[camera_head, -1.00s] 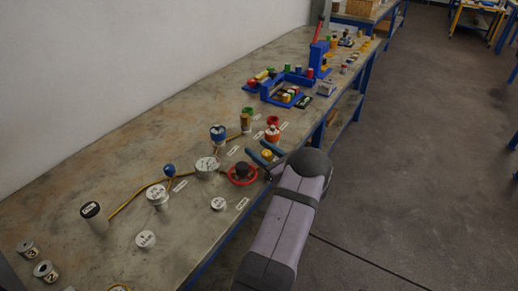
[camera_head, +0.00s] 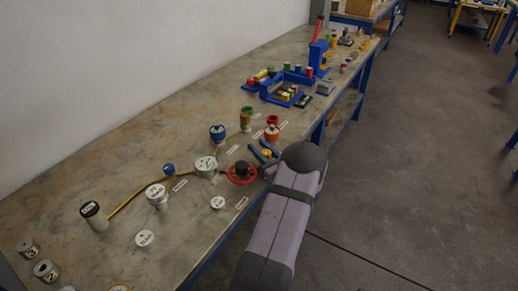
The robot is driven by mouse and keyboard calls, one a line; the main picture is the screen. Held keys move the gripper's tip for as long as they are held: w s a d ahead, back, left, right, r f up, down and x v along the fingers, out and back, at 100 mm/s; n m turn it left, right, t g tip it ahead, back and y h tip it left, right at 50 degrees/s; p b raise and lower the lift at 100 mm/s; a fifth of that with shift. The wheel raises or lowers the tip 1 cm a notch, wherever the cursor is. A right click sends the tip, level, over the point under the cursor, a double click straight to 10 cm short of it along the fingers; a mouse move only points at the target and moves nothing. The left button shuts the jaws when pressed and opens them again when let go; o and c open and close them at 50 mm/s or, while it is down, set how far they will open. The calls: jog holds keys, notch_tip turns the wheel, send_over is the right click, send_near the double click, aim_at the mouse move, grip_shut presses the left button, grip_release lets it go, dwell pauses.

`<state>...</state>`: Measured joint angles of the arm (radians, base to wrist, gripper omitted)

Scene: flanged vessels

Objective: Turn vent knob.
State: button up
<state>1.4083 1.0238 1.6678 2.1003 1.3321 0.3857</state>
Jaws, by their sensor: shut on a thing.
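My gripper (camera_head: 264,152) has two blue fingers and reaches in from the right over the bench's front edge. It is shut on a small yellow knob (camera_head: 266,154), which shows between the fingers. The knob's lower part is hidden by my gripper and wrist. No label on it can be read, so I cannot tell from print that it is the vent knob.
A red ring with a dark centre (camera_head: 241,172) lies just left of my gripper. An orange-red vessel (camera_head: 272,133) stands just behind it. A grey flanged vessel (camera_head: 206,166) and a blue-topped vessel (camera_head: 217,133) stand farther left on the bench (camera_head: 120,160).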

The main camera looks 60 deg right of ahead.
aim_at(269, 157)
jog(key=o, duration=1.1)
jog(key=shift+c, duration=0.2)
jog(key=shift+s, duration=0.1)
jog(key=shift+b+v, duration=0.65)
jog(key=shift+v, duration=2.95)
